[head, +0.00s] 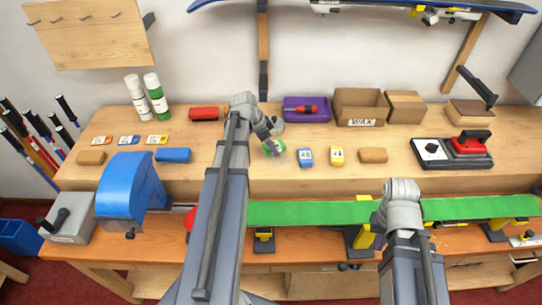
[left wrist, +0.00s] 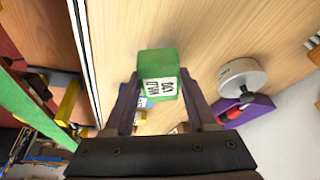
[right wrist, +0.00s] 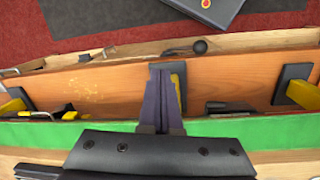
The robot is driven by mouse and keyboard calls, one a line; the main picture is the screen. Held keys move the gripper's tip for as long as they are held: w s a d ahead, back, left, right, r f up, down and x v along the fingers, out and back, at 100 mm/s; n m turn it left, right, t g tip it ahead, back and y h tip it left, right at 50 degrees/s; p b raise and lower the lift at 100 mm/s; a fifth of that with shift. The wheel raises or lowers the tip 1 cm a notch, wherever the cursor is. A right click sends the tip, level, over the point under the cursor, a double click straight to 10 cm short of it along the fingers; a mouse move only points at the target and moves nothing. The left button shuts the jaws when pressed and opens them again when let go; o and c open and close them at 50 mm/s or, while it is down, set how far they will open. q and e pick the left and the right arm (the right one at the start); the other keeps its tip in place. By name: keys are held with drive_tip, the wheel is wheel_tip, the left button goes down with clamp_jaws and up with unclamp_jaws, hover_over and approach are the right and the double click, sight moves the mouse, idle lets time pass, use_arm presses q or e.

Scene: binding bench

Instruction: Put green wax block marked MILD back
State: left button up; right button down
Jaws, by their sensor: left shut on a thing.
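The green wax block (head: 274,147) is between the fingers of my left gripper (head: 270,149), over the raised wooden shelf. In the left wrist view, my left gripper (left wrist: 157,98) is shut on the green block (left wrist: 157,62), whose white label reads MILD upside down. I cannot tell whether the block touches the shelf. A blue wax block (head: 305,157) and a yellow one (head: 337,156) stand in a row to its right. My right gripper (right wrist: 165,105) is shut and empty, above the front bench by the green ski base (right wrist: 45,134).
Behind are a round grey-white item (head: 277,127), a purple tray (head: 293,116) and an open carton marked WAX (head: 361,121). A brown block (head: 373,156) lies right of the yellow one. Several labelled pieces and a blue block (head: 173,155) lie left. An iron (head: 470,144) stands far right.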

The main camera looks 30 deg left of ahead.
sight(271, 152)
use_arm(q)
drive_tip(key=shift+f+b, duration=1.85)
drive_tip(key=shift+f, duration=0.25)
drive_tip(key=o, duration=1.2)
drive_tip(key=shift+r, duration=0.1)
drive_tip(key=shift+r, duration=0.1)
drive_tip(key=shift+p+v, duration=0.7)
drive_tip(key=shift+v, duration=0.05)
drive_tip(key=p+v, duration=0.9)
drive_tip(key=v, duration=0.1)
drive_tip(key=shift+r+p, duration=0.4)
